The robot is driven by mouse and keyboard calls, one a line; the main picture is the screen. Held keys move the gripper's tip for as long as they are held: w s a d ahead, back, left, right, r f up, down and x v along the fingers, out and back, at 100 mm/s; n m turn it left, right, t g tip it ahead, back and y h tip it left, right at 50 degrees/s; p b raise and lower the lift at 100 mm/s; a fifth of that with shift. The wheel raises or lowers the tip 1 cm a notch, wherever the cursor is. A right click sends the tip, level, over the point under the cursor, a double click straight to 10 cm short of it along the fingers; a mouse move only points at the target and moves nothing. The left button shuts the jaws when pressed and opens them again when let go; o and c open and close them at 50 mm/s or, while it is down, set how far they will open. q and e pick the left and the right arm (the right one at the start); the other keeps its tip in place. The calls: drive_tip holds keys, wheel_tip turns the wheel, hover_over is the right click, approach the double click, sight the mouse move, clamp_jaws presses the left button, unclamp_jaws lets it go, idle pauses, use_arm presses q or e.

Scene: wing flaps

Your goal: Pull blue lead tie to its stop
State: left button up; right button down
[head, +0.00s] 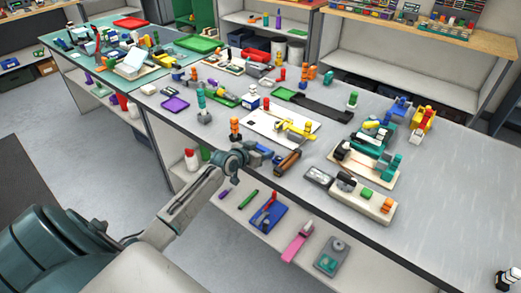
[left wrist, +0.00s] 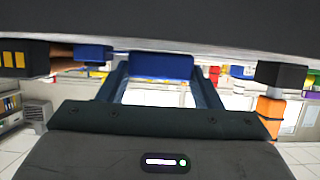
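My left gripper (head: 262,153) is at the front edge of the grey table, beside a white board (head: 257,126) that carries a yellow model (head: 294,128). In the left wrist view its two dark blue fingers (left wrist: 160,88) stand apart. A blue block (left wrist: 160,66), possibly the blue lead tie, fills the gap between their tips. I cannot tell whether the fingers press on it or it lies just beyond them. In the head view the blue parts at the gripper are too small to separate from the fingers. My right gripper is not in view.
A brown block (head: 288,162) lies just right of the gripper, and an orange figure (head: 235,127) stands to its left. Teal block assemblies (head: 372,142) and a beige board (head: 362,202) are further right. A shelf below holds a blue tray (head: 260,217). The table's right end is mostly clear.

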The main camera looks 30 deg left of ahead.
use_arm(q)
drive_tip(key=c, duration=0.7)
drive_tip(key=shift+a+f+b, duration=0.15)
drive_tip(key=shift+a+b, duration=0.25)
drive_tip(key=shift+c, duration=0.2)
drive_tip(key=a+b, duration=0.2)
drive_tip(key=a, duration=0.1)
drive_tip(key=shift+w+a, duration=0.1)
drive_tip(key=shift+w, duration=0.05)
drive_tip(key=shift+a, duration=0.2)
drive_tip(key=shift+d+r, duration=0.1)
drive_tip(key=shift+r, duration=0.2)
drive_tip(key=o, duration=1.1)
drive_tip(key=shift+a+f, duration=0.1)
drive_tip(key=shift+a, duration=0.1)
drive_tip(key=shift+d, duration=0.1)
